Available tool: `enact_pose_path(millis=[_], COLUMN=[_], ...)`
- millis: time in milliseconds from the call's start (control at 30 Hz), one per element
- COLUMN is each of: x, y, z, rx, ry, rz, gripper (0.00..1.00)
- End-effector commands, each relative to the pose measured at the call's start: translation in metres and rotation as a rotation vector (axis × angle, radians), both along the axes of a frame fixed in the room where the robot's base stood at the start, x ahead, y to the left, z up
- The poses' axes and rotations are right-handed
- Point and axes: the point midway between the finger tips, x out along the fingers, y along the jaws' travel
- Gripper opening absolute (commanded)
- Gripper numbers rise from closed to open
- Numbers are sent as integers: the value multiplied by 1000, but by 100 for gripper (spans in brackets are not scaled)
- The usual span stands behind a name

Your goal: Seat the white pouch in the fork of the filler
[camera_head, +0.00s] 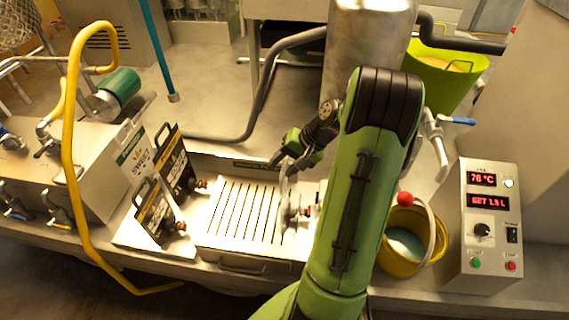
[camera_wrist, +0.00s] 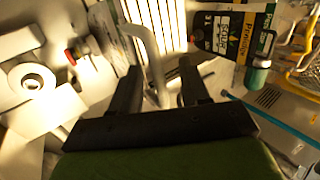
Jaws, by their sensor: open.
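A white panel with a green band (camera_head: 133,150), which looks like the white pouch, stands at the left behind two black pouches (camera_head: 176,165) (camera_head: 152,212). My gripper (camera_head: 282,163) is open above the slatted tray, well to the right of them. In the wrist view its two fingers (camera_wrist: 158,88) stand apart, with a pale bent strip (camera_wrist: 150,55) showing between them. I cannot tell whether they touch it. An upright metallic part with a red knob (camera_head: 308,210), perhaps the filler, stands at the tray's right side; the knob also shows in the wrist view (camera_wrist: 71,56). I cannot make out the fork.
The slatted tray (camera_head: 240,208) fills the middle of the bench. A yellow bucket (camera_head: 408,262) and a control box (camera_head: 490,230) stand at the right. A yellow hose (camera_head: 70,150) arches at the left. A steel tank (camera_head: 365,45) stands behind. My arm hides part of the bench.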

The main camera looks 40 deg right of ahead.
Motion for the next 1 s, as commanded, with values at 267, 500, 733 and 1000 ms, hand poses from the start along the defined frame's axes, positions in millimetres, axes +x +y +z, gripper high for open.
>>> enact_pose_path(millis=[267, 500, 733, 1000], x=[-14, -45, -66, -70], y=[-12, -36, -51, -53], z=[27, 87, 127, 131], rx=[-6, -4, -1, 1], ry=[-2, -2, -1, 1], rz=[-4, -5, -2, 1], gripper=[46, 46, 46, 46])
